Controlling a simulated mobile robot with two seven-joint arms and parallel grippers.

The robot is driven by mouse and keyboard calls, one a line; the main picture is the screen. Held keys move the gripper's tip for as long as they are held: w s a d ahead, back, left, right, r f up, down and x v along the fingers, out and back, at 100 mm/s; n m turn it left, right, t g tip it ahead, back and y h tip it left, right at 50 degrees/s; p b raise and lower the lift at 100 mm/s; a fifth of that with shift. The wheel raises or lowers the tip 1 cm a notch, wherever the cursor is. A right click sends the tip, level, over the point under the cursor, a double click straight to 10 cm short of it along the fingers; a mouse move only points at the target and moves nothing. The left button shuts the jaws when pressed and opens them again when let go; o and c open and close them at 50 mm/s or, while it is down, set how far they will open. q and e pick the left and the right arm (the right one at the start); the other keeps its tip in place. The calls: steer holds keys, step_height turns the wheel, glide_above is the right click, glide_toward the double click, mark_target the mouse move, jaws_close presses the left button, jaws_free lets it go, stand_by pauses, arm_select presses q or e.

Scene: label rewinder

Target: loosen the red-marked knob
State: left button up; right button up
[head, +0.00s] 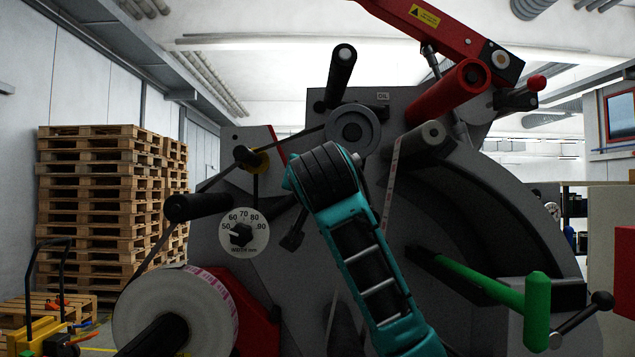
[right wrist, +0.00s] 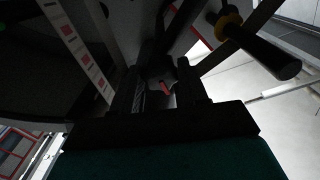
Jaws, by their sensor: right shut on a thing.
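My right arm (head: 370,265) reaches up from the bottom of the head view to the middle of the machine's grey face; its jaws are hidden there behind its wrist. In the right wrist view my right gripper (right wrist: 162,85) is shut, with its two dark fingers either side of a small dark part bearing a red mark, the red-marked knob (right wrist: 166,88). Most of the knob is in shadow or hidden by the fingers. The knob cannot be made out in the head view. My left gripper is in neither view.
A dial (head: 243,233) marked "WIDTH mm" sits left of my arm, with a black roller handle (head: 198,206) above it. A label roll (head: 175,312) is lower left. A green handle (head: 537,305) sticks out at right, and a red roller (head: 455,95) above. Stacked pallets (head: 100,215) stand far left.

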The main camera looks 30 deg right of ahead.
steer(key=shift+n, duration=7.9)
steer(key=o, duration=1.1)
steer(key=shift+c, duration=0.2)
steer(key=shift+a, duration=0.1)
